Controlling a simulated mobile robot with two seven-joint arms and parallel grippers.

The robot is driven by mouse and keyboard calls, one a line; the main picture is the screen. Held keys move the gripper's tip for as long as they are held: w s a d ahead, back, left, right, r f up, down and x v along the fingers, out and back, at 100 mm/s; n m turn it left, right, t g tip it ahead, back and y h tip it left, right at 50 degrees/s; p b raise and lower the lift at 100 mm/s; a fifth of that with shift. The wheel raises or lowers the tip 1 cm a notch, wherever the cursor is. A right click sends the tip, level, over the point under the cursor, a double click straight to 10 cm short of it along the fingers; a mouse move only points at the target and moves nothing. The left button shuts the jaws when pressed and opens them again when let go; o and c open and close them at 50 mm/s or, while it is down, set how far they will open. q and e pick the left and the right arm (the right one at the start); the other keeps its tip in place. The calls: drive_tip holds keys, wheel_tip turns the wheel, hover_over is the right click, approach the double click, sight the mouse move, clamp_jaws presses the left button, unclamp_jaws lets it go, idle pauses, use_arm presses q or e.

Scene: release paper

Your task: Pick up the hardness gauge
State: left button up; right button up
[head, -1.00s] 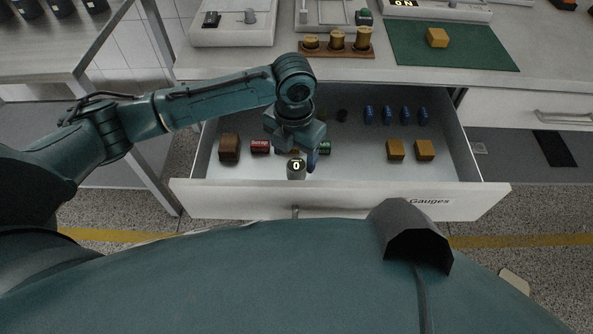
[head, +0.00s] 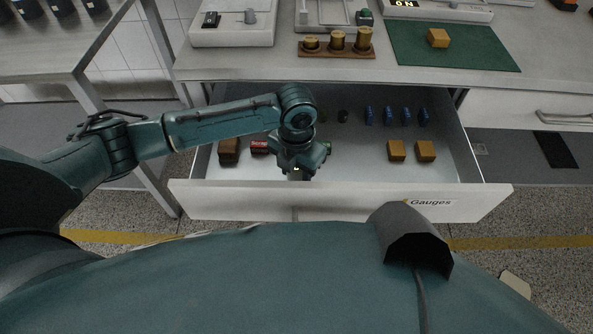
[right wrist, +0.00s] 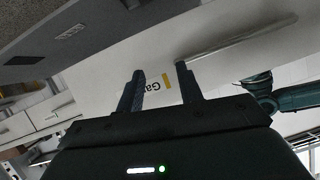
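A drawer (head: 345,197) labelled Gauges stands open below the bench. A small grey gauge with a lit display (head: 296,174), which looks like the hardness gauge, sits near the drawer's front wall. It is mostly hidden by my left gripper (head: 298,170), which points down right over it. The fingers are hidden, so I cannot tell whether they are open or shut on it. My right gripper (right wrist: 161,85) shows in the right wrist view with its two fingers apart and nothing between them, facing the drawer front.
A red block (head: 259,146) and a brown block (head: 229,150) lie left of the left gripper. Wooden blocks (head: 397,151) and several blue items (head: 387,115) lie to the right. Brass weights (head: 337,40) stand on the bench.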

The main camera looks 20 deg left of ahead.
use_arm(q)
drive_tip(key=c, duration=0.6)
drive_tip(key=shift+r, duration=0.1)
wheel_tip(320, 180, up, 10)
drive_tip(key=shift+f+p, duration=0.1)
drive_tip(key=shift+p, duration=0.55)
